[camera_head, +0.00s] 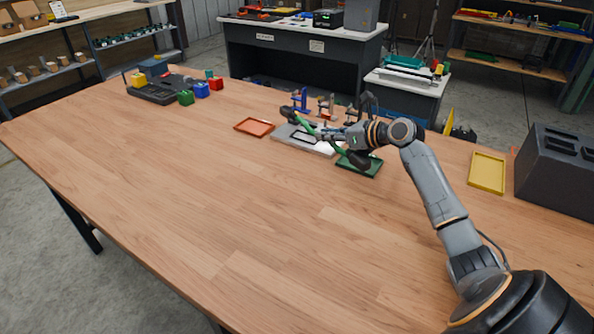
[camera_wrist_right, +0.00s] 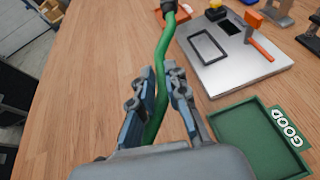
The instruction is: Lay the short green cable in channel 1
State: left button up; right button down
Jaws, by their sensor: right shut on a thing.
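The short green cable (camera_head: 304,124) is held above the table, with a black end at its upper left and another dark end near the green tray. My right gripper (camera_head: 328,132) reaches in from the right and is shut on the cable. In the right wrist view the cable (camera_wrist_right: 163,50) runs between the two fingers (camera_wrist_right: 166,95) and up to a black end at the top edge. I cannot make out a marking for channel 1 in either view. My left gripper is not in view.
A grey plate (camera_wrist_right: 235,62) with a black rectangular frame and an orange-headed piece lies beside the cable. A green tray (camera_wrist_right: 248,145) marked GOOD, a red tray (camera_head: 254,127) and a yellow tray (camera_head: 487,172) lie on the table (camera_head: 200,200). The near left tabletop is clear.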

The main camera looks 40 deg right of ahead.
send_over(301, 180)
jog(key=d, duration=0.2)
notch_tip(301, 180, down, 5)
jog(key=shift+s+r, duration=0.1)
jog(key=shift+r, duration=0.1)
jog(key=shift+a+f, duration=0.35)
jog(key=shift+f, duration=0.15)
jog(key=f, duration=0.2)
jog(key=a+f, duration=0.1)
jog(key=shift+a+f, duration=0.2)
jog(key=shift+f, duration=0.15)
jog(key=shift+w+f, duration=0.2)
jog(key=shift+f, duration=0.3)
jog(key=c, duration=1.3)
grip_release()
jog(key=shift+c, duration=0.2)
